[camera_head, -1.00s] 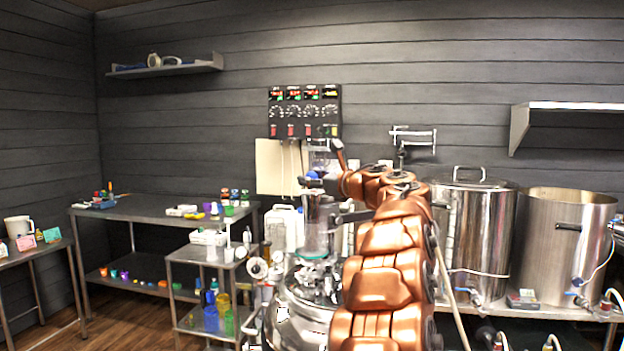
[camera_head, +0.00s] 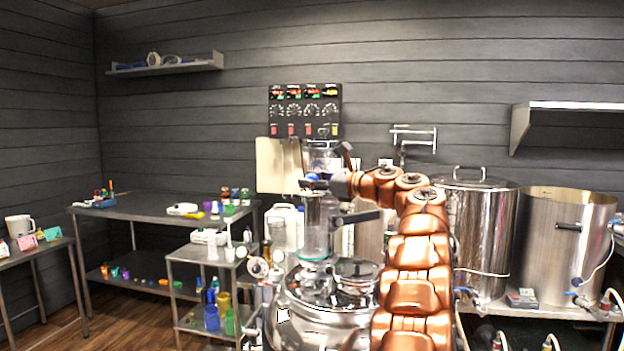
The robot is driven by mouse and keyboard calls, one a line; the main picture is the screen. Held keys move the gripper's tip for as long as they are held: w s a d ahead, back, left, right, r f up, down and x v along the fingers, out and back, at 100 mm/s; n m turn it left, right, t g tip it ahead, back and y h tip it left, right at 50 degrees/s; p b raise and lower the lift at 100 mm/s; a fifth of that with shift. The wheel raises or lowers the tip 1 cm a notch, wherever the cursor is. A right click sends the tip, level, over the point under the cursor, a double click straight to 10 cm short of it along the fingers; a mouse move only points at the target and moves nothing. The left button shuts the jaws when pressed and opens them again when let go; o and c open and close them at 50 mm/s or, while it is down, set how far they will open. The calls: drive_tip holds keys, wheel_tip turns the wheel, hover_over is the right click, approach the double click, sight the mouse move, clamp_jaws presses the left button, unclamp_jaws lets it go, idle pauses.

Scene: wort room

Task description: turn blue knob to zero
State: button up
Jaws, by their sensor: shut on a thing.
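The blue knob (camera_head: 313,178) is a small blue shape at the top of the clear glass cylinder (camera_head: 315,225), above the shiny steel vessel (camera_head: 318,305). My copper arm reaches up from the lower right, and my gripper (camera_head: 327,182) is at its far end, at the knob. The gripper looks shut on the blue knob, which its fingers partly hide. The knob's pointer and any zero mark are too small to read.
A dark control panel (camera_head: 305,110) with dials and red switches hangs on the wall behind. Large steel pots (camera_head: 565,245) stand at the right. A steel table (camera_head: 150,212) and a small trolley (camera_head: 200,255) stand at the left.

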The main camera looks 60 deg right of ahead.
drive_tip(key=shift+a+r+n+y+p, duration=0.1)
drive_tip(key=shift+r+n+y+p, duration=0.3)
drive_tip(key=shift+r+y+p, duration=0.25)
drive_tip(key=shift+s+r+n+y+p, duration=0.15)
drive_tip(key=shift+r+n+y+p, duration=0.35)
drive_tip(key=shift+r, duration=0.25)
clamp_jaws()
drive_tip(key=shift+o, duration=0.3)
unclamp_jaws()
drive_tip(key=shift+s+f, duration=0.15)
drive_tip(key=o, duration=0.8)
drive_tip(key=shift+f, duration=0.35)
drive_tip(key=shift+o, duration=1)
drive_tip(key=shift+w, duration=0.2)
drive_tip(key=shift+o, duration=0.5)
drive_tip(key=shift+r, duration=0.1)
drive_tip(key=shift+s, duration=0.1)
drive_tip(key=s+d, duration=0.2)
drive_tip(key=s, duration=0.9)
drive_tip(key=shift+s+f, duration=0.3)
drive_tip(key=shift+s, duration=0.05)
